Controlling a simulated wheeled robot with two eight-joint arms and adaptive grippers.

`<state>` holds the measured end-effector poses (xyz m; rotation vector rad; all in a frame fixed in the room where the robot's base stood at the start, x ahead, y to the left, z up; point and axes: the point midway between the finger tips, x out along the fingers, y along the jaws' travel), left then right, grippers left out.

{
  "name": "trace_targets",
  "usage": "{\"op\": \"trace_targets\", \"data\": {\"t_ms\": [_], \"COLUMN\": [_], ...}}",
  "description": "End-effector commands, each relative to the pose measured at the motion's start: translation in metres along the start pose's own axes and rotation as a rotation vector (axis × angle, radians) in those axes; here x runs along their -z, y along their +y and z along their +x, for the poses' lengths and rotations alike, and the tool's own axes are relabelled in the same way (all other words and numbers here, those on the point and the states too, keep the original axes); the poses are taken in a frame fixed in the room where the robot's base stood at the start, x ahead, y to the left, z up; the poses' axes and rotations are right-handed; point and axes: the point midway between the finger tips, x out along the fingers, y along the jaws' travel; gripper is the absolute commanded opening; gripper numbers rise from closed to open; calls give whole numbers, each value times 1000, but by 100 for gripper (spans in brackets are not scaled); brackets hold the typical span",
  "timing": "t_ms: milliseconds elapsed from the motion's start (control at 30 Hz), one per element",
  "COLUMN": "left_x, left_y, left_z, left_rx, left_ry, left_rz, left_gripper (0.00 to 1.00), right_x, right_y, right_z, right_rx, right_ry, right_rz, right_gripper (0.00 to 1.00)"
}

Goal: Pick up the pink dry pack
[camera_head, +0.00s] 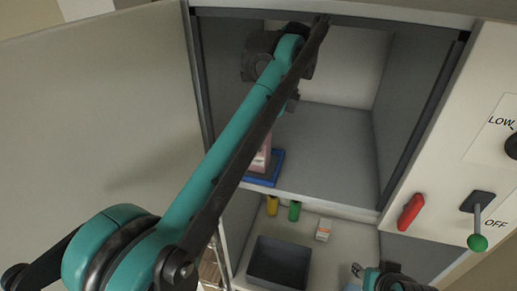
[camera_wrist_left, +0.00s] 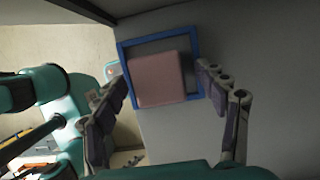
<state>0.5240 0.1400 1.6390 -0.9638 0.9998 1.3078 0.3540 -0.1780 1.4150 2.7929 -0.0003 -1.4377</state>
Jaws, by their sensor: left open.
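The pink dry pack (camera_wrist_left: 158,80) is a pale pink block inside a square blue frame (camera_wrist_left: 194,41) in the left wrist view. In the head view the pack (camera_head: 262,158) is partly hidden behind my left arm, on the blue frame (camera_head: 266,181) near the front edge of the cabinet shelf. My left gripper (camera_wrist_left: 163,82) is open and empty, its fingers on either side of the pack in the picture. I cannot tell how far they are from it. Part of my right arm's end shows at the bottom right of the head view; its fingers are not clear.
The open cabinet has side walls close around my left arm. A red handle (camera_head: 410,211) and a green-knobbed lever (camera_head: 477,241) are at right.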

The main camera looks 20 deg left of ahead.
Motion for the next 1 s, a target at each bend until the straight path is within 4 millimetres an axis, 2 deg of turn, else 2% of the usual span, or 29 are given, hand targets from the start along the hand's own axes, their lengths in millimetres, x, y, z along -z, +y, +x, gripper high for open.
{"op": "trace_targets", "data": {"t_ms": [67,400,667,767,900,1000], "left_x": [-2,-2,-1,-1,-1,-1], "left_y": [0,0,0,0,0,0], "left_z": [4,47,51,51,51,50], "left_rx": [0,0,0,0,0,0], "left_ry": [0,0,0,0,0,0], "left_rz": [-1,-1,-1,-1,-1,-1], "left_gripper": [72,72,72,49,12,11], "right_x": [0,4,4,4,4,4], "right_y": [0,0,0,0,0,0], "right_z": [-1,-5,-5,-5,-5,-5], "right_rx": [0,0,0,0,0,0], "right_ry": [0,0,0,0,0,0], "right_rz": [0,0,0,0,0,0], "right_gripper": [40,40,40,40,40,40]}}
